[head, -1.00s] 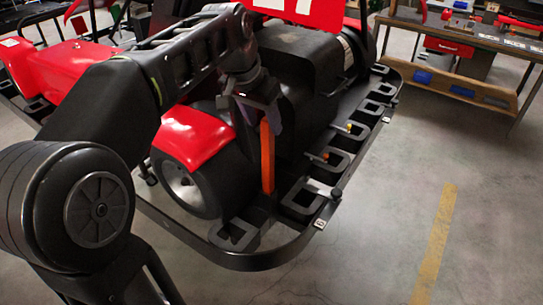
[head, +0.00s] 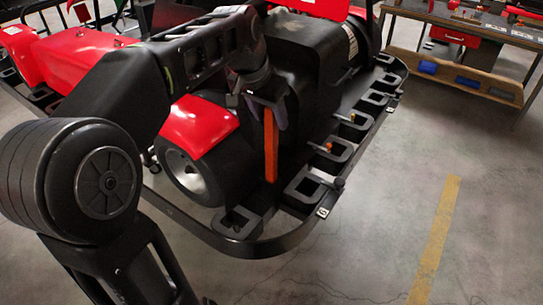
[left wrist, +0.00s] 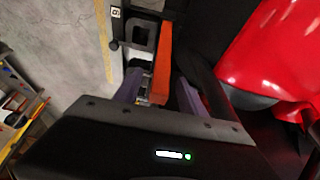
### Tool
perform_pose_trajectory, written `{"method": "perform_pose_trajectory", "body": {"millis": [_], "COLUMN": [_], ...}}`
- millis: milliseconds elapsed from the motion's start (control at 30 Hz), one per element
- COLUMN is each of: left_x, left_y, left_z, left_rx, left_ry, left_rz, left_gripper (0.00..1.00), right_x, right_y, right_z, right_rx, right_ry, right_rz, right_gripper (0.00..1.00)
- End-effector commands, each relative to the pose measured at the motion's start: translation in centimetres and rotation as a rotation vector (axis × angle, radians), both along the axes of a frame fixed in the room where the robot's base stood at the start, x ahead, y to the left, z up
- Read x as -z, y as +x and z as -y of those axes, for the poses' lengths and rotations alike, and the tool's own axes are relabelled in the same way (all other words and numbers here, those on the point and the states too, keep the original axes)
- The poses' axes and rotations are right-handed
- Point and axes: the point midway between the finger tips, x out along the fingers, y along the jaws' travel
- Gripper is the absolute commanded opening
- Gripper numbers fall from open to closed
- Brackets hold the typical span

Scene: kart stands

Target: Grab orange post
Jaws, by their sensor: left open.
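The orange post (head: 270,145) stands upright on the black kart's rear frame, beside the rear wheel (head: 187,172). It also shows in the left wrist view (left wrist: 162,72), running between the two purple fingers. My left gripper (head: 268,112) is at the post's upper part, with its fingers on either side of it; in the left wrist view the gripper (left wrist: 158,92) is open, with gaps beside the post. The post's top is partly hidden by the gripper in the head view. My right gripper is in neither view.
The kart's black bumper rail (head: 245,247) curves around the post's base, with several square brackets along it. A red fender (head: 198,125) is close to the left of my gripper. A workbench (head: 465,35) stands at the back right. The floor at right is clear, with a yellow line (head: 436,235).

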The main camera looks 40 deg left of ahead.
Motion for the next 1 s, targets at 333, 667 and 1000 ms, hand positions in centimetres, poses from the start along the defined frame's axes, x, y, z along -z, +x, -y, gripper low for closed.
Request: {"method": "perform_pose_trajectory", "body": {"millis": [333, 667, 1000], "left_x": [4.1, 4.7, 4.7], "left_y": [1.6, 1.9, 1.9], "left_z": [-0.1, 0.0, 0.0], "left_rx": [0.000, 0.000, 0.000], "left_ry": [-0.003, 0.000, 0.000], "left_rz": [-0.004, -0.001, -0.001], "left_gripper": [0.48, 0.48, 0.48], "right_x": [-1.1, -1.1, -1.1], "right_y": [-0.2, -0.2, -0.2], "right_z": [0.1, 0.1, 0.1], "right_rx": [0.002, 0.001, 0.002], "right_ry": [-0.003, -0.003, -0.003], "right_rz": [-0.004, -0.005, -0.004], "right_gripper": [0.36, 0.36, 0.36]}}
